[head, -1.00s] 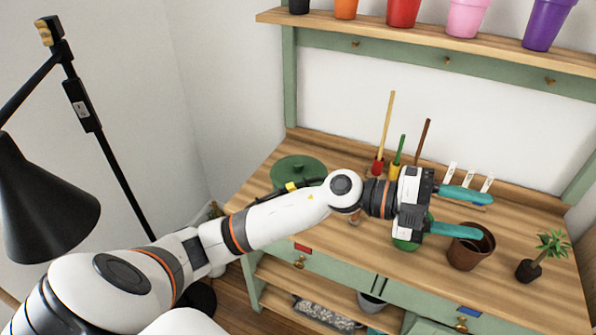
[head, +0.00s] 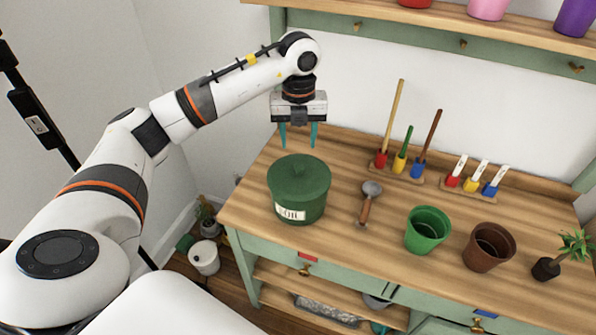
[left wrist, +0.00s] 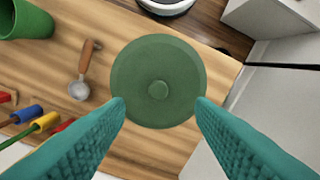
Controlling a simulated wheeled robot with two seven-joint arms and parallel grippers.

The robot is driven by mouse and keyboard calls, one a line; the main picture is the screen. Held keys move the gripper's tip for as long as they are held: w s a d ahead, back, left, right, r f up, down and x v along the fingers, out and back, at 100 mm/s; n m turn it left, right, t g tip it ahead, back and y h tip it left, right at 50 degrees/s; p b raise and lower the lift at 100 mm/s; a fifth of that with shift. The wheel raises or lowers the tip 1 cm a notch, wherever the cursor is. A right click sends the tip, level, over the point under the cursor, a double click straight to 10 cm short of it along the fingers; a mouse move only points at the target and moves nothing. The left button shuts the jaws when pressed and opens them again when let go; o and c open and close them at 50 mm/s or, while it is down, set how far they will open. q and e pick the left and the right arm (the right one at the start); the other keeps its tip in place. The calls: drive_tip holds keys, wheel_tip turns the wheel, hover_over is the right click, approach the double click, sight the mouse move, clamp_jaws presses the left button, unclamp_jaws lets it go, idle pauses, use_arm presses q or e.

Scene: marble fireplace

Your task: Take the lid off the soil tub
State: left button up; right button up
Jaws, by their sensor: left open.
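The soil tub (head: 312,208) is a round green tub with a white label, standing at the left end of the wooden bench. Its green lid (head: 291,179) is on top, with a small round knob in the middle. My left gripper (head: 298,139) is open and empty, pointing down above the tub's far side. In the left wrist view the lid (left wrist: 136,66) and its knob (left wrist: 158,90) show between and ahead of the teal fingers (left wrist: 160,112), apart from them. My right gripper is not in view.
Tool and marker holders (head: 398,166) line the back. A shelf (head: 430,19) with pots hangs above.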

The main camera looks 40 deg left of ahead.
sight(299, 166)
use_arm(q)
wheel_tip(299, 166, down, 3)
drive_tip(key=shift+a+r, duration=0.15)
drive_tip(key=shift+r, duration=0.05)
drive_tip(key=shift+w+a+f, duration=0.1)
drive_tip(key=shift+f, duration=0.25)
drive_tip(key=shift+f+p, duration=0.25)
drive_tip(key=shift+p, duration=0.1)
drive_tip(key=f, duration=0.1)
drive_tip(key=f+p, duration=0.1)
drive_tip(key=f, duration=0.1)
drive_tip(key=shift+w+d+f, duration=0.1)
drive_tip(key=shift+d+f, duration=0.1)
drive_tip(key=shift+f, duration=0.6)
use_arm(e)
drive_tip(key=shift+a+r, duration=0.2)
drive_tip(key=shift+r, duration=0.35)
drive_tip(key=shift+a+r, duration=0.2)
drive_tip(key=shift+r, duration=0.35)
use_arm(q)
drive_tip(key=shift+c, duration=1.3)
clamp_jaws()
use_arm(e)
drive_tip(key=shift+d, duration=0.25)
